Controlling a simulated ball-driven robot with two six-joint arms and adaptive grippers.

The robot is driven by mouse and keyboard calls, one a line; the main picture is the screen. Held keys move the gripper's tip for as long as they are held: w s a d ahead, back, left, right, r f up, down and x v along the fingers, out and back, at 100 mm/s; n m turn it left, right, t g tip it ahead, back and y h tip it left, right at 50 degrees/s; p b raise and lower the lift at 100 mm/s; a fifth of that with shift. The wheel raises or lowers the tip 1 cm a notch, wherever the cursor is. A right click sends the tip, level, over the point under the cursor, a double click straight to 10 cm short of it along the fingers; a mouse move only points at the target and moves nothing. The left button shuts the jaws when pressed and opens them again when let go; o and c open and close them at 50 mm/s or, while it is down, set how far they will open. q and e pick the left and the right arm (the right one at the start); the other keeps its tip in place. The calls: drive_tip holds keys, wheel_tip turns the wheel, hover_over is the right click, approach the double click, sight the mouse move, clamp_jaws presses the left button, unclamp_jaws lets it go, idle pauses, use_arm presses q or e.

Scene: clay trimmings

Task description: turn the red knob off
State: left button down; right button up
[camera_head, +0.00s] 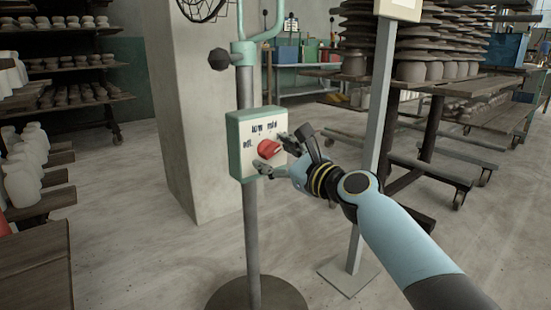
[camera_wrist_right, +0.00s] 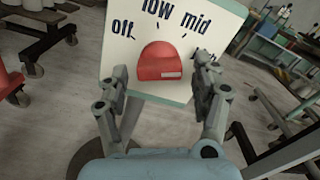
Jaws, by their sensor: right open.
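The red knob (camera_head: 268,147) sits on the white face of a green-edged control box (camera_head: 233,150) on a post. In the right wrist view the knob (camera_wrist_right: 160,62) has a pale mark at its lower right, on the side away from "off". The labels "off", "low" and "mid" run left to right above it; the right finger covers the panel further right. My right gripper (camera_head: 272,152) is open, with one finger on each side of the knob; I cannot tell whether they touch it. My left gripper is out of view.
A grey sign post (camera_head: 375,130) rises just behind my right arm. Pottery racks stand at left (camera_head: 75,60) and right (camera_head: 440,85). The floor in front is mostly clear.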

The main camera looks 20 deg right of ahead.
drive_tip(key=c, duration=1.2)
drive_tip(key=shift+o, duration=0.2)
